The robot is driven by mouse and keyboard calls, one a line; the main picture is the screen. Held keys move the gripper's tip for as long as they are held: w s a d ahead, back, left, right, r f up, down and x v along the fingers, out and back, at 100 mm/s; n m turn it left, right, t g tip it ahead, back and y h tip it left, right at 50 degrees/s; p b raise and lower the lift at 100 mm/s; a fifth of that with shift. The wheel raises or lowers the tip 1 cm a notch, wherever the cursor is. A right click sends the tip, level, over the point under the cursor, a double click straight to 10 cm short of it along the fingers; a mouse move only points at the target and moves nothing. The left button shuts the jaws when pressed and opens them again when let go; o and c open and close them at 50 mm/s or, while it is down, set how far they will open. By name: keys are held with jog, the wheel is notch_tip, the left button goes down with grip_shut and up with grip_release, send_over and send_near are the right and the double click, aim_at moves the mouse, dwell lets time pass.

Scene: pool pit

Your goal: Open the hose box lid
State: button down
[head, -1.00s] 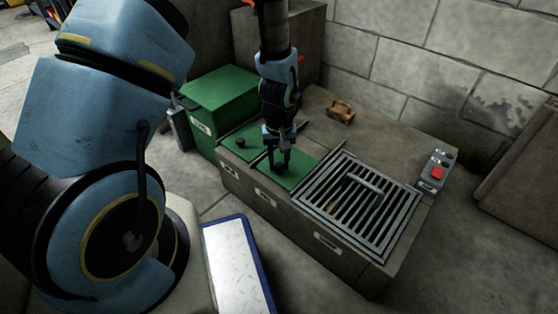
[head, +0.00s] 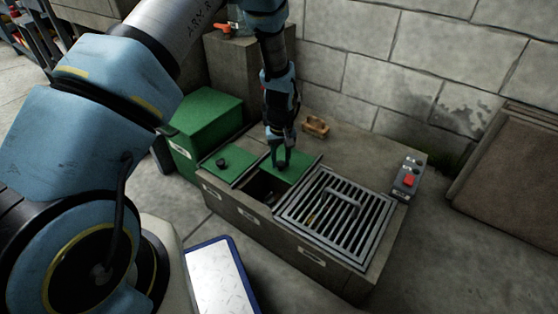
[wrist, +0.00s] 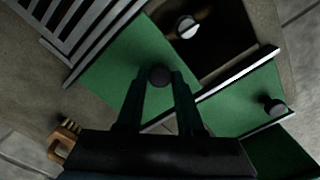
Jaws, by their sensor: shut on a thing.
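A flat green lid (head: 298,165) lies on the concrete pit block, between a second green lid and a metal grate. It is slid part way back toward the wall, leaving a dark opening (head: 262,187) at its front. My gripper (head: 279,164) is over this lid, pointing down. In the wrist view, my gripper (wrist: 160,82) is shut on the lid's small dark knob (wrist: 160,75). The opening shows a round grey fitting (wrist: 188,27) on something brownish inside. The labels on the block's front are too small to read, so I cannot tell which compartment is named the hose box.
The second green lid (head: 233,165) with its own knob (head: 222,163) is closed on the left. The grate (head: 337,207) lies right. A wooden brush (head: 316,127) sits behind, a red-button box (head: 408,178) at right. A green box (head: 207,132) stands left.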

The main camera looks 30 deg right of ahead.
jog(key=c, duration=0.5)
grip_release()
notch_tip(320, 180, up, 11)
jog(key=p, duration=0.3)
jog(key=shift+p, duration=0.35)
